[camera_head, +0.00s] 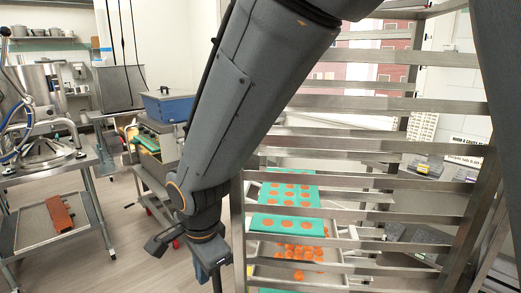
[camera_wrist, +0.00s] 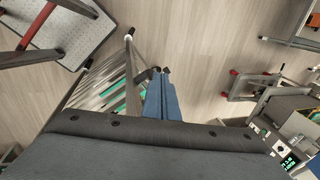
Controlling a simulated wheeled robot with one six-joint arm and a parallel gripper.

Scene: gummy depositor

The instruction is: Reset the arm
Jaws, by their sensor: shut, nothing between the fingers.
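My arm reaches down across the middle of the head view, in front of the left post of a metal rack. My gripper (camera_head: 212,262) hangs at its lower end beside that post, its tips cut off by the bottom edge. In the wrist view my gripper (camera_wrist: 163,75) shows as blue-grey fingers lying together, shut and empty, pointing toward the wood floor. The metal rack (camera_head: 400,147) stands on the right with teal molds (camera_head: 285,207) of orange gummies on its shelves. A tray (camera_head: 320,281) below holds loose orange pieces.
A depositor machine with a blue hopper (camera_head: 168,106) stands behind my arm. A steel table (camera_head: 88,222) with an orange block (camera_head: 59,215) on its lower shelf is at the left. Open floor (camera_head: 125,245) lies between the table and the rack.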

